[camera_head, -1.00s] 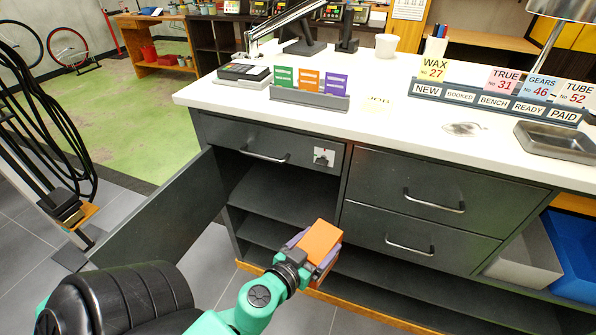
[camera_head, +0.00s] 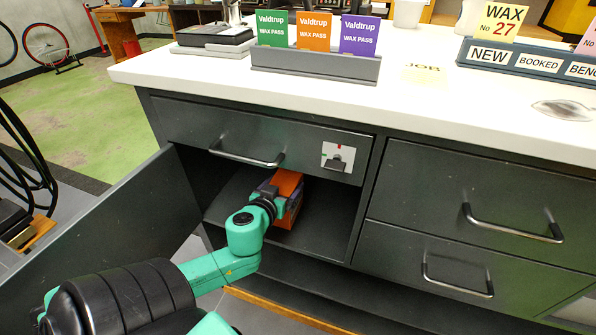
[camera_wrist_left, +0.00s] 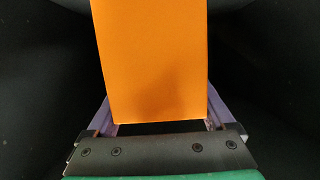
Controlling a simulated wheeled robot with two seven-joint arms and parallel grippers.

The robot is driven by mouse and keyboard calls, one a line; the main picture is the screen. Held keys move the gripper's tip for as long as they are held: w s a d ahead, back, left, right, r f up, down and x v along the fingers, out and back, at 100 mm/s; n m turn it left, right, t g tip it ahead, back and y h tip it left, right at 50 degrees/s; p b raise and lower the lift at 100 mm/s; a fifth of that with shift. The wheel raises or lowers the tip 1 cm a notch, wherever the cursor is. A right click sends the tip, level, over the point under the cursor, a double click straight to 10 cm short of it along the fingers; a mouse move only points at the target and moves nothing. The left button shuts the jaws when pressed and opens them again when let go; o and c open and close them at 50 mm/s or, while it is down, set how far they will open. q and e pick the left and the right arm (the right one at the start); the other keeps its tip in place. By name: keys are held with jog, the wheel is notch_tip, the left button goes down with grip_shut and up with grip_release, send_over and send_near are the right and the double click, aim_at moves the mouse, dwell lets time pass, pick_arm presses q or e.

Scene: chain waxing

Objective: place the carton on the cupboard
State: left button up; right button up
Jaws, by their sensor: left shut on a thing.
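The orange carton (camera_head: 286,190) is inside the open cupboard (camera_head: 317,222), below the drawer and above the cupboard's upper shelf. My left gripper (camera_head: 279,204) is shut on the carton, reaching in through the open front. In the left wrist view the orange carton (camera_wrist_left: 150,62) fills the middle, between the purple fingers of my left gripper (camera_wrist_left: 160,122). Whether the carton's underside touches the shelf cannot be told. The cupboard door (camera_head: 110,245) stands open to the left. My right gripper is not in view.
A closed drawer (camera_head: 245,140) with a bar handle and a small lock plate (camera_head: 337,158) sits just above the opening. Closed drawers (camera_head: 460,215) are on the right. The white counter (camera_head: 420,105) holds a rack of pass cards (camera_head: 315,65).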

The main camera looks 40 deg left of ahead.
pick_arm(q)
jog(key=b+x, duration=0.1)
jog(key=x, duration=0.9)
jog(key=shift+f, duration=0.5)
jog(key=o, duration=1.6)
jog(key=shift+w, duration=0.1)
jog(key=shift+c, duration=0.2)
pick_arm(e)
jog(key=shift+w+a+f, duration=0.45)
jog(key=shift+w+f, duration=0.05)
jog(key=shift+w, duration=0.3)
pick_arm(q)
jog(key=p+v, duration=0.1)
jog(key=v, duration=1.1)
jog(key=shift+r, duration=0.1)
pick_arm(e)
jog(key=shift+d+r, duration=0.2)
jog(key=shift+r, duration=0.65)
